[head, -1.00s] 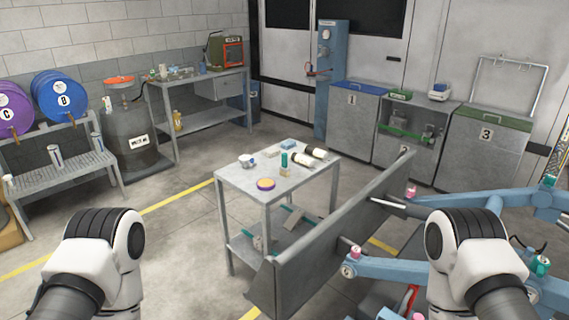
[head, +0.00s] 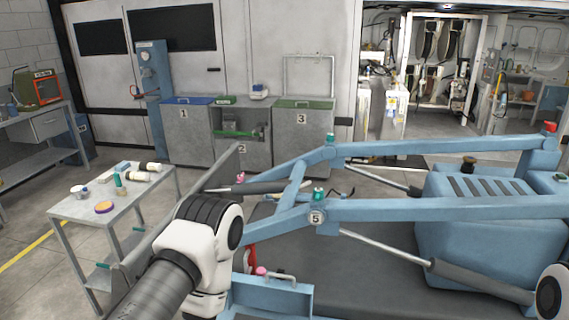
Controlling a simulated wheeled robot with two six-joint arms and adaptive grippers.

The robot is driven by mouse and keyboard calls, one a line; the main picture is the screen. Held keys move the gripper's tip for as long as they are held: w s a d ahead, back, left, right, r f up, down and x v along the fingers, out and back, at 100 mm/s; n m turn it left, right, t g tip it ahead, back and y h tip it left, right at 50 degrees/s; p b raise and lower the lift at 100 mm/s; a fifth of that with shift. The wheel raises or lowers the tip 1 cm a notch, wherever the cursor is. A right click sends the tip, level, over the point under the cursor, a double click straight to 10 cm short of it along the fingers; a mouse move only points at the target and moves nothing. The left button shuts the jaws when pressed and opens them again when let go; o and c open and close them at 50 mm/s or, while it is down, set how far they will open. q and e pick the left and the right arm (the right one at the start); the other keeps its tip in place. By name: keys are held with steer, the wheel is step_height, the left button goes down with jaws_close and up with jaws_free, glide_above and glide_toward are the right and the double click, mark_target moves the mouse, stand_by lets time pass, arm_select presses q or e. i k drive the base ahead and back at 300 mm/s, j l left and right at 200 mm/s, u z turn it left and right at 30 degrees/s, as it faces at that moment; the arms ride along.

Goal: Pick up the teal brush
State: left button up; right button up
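I cannot clearly pick out a teal brush at this size. A small upright teal item (head: 119,184) stands on the top of the grey metal cart (head: 78,210), at the left in the head view. More small teal pieces (head: 103,266) show at the cart's lower shelf, too small to name. A long green item (head: 236,134) lies across the front of the open middle unit marked 2. My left arm reaches up at bottom centre and part of my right arm shows at the right edge. Neither gripper is in view.
A workbench (head: 40,128) stands at the far left. Bins 1 (head: 186,132) and 3 (head: 303,132) line the back wall. A blue lift-arm machine (head: 450,206) fills the right side and blocks much of the floor. Open floor shows left of the cart.

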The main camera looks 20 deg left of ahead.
mark_target(120, 190)
steer(key=i+j+z, duration=0.2)
steer(key=j+z, duration=0.15)
steer(key=j, duration=1.6)
steer(key=j+z, duration=0.3)
steer(key=j, duration=1.65)
steer(key=k, duration=0.05)
